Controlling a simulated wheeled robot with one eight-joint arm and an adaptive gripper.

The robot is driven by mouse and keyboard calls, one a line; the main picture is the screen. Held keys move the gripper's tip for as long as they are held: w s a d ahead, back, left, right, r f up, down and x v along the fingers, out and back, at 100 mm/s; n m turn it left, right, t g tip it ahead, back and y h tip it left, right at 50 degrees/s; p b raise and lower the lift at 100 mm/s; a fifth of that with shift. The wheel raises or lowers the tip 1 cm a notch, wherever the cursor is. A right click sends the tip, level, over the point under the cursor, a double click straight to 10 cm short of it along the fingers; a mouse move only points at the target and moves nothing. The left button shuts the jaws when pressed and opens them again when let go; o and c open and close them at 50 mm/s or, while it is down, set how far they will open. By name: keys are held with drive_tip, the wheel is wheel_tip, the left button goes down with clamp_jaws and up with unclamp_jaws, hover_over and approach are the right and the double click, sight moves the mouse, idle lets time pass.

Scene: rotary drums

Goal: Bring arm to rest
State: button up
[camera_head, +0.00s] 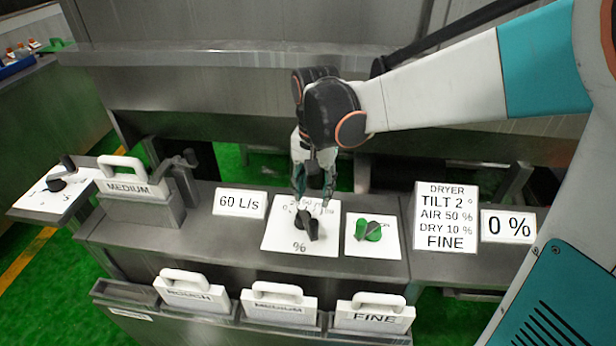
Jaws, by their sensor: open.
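My gripper (314,193) hangs fingers-down over the middle of the grey console, just above a black knob (306,226) on a white dial plate marked "%" (279,240). Its fingers are apart, one on each side above the knob. I cannot tell whether a fingertip touches the knob. My white and teal arm (450,88) reaches in from the right. The gripper partly covers the numbers at the top of the dial.
A green knob (370,231) sits right of the dial. Signs read "60 L/s" (241,203), "0 %" (508,226) and dryer settings (446,218). Handled plates, including "MEDIUM" (133,189) and "FINE" (373,317), stand left and in front. A metal beam (220,58) runs behind.

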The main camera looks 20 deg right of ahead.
idle(0.3)
drive_tip(key=s+d+r+n+t, duration=0.1)
drive_tip(key=s+r+n+t, duration=0.2)
drive_tip(key=s, duration=0.4)
drive_tip(key=s+d+r+n+t, duration=0.2)
drive_tip(key=s+r+n+t, duration=0.1)
drive_tip(key=s, duration=0.4)
drive_tip(key=shift+s+d+n+t, duration=0.3)
drive_tip(key=shift+n+t, duration=0.1)
drive_tip(key=shift+t, duration=0.2)
idle(2.1)
